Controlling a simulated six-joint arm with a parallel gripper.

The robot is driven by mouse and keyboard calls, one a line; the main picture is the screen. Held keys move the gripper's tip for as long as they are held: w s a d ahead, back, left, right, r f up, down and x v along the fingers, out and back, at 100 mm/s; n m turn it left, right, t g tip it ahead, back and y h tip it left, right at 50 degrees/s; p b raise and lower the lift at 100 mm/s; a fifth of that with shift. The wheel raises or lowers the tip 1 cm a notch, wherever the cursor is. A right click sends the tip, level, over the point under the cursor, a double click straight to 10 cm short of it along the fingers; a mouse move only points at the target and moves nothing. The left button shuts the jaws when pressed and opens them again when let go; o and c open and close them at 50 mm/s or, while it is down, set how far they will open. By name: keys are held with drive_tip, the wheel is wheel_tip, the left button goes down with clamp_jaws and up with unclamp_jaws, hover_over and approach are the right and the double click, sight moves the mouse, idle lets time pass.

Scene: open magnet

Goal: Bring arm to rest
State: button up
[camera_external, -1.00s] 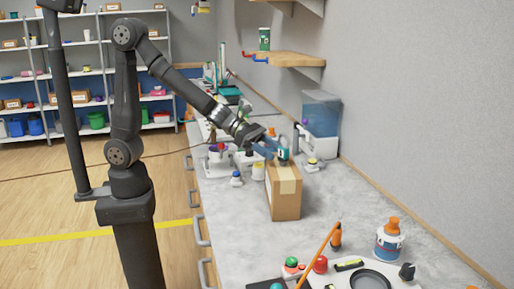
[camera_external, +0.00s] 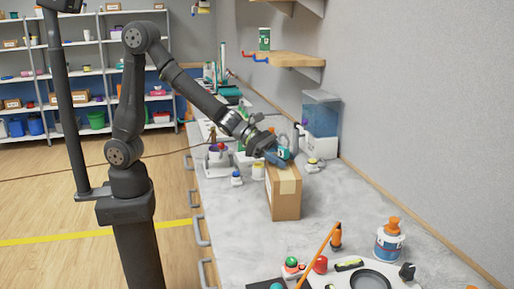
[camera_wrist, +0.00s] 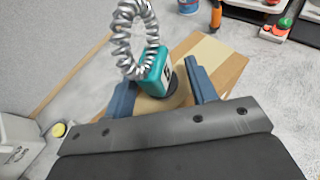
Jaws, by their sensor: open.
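My gripper (camera_external: 275,157) is over the top of a cardboard box (camera_external: 286,198) on the grey counter. In the wrist view its two blue fingers (camera_wrist: 161,88) are spread apart. A teal block with a dark round base and a silver coil, perhaps the magnet (camera_wrist: 157,72), shows between and just beyond the fingers, above the box top (camera_wrist: 220,62). I cannot tell whether a finger touches it. In the external view the teal block (camera_external: 283,153) is partly hidden by the gripper.
A clear blue-tinted tank (camera_external: 321,115) stands behind the box near the wall. Small bottles and a white device (camera_external: 218,162) are left of it. A tray with a black pan (camera_external: 370,280) and an orange-capped bottle (camera_external: 389,243) are at the front. A wall shelf (camera_external: 285,59) hangs above.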

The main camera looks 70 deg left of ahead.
sight(282, 147)
drive_tip(key=v, duration=1.2)
drive_tip(key=x, duration=1.2)
drive_tip(key=shift+w+d+f, duration=0.15)
drive_tip(key=shift+f, duration=0.1)
wheel_tip(282, 147, up, 3)
drive_tip(key=shift+f, duration=0.1)
drive_tip(key=shift+r, duration=0.9)
drive_tip(key=shift+s+d+r, duration=0.1)
drive_tip(key=shift+s+r, duration=0.05)
drive_tip(key=shift+s, duration=0.2)
drive_tip(key=shift+o, duration=0.5)
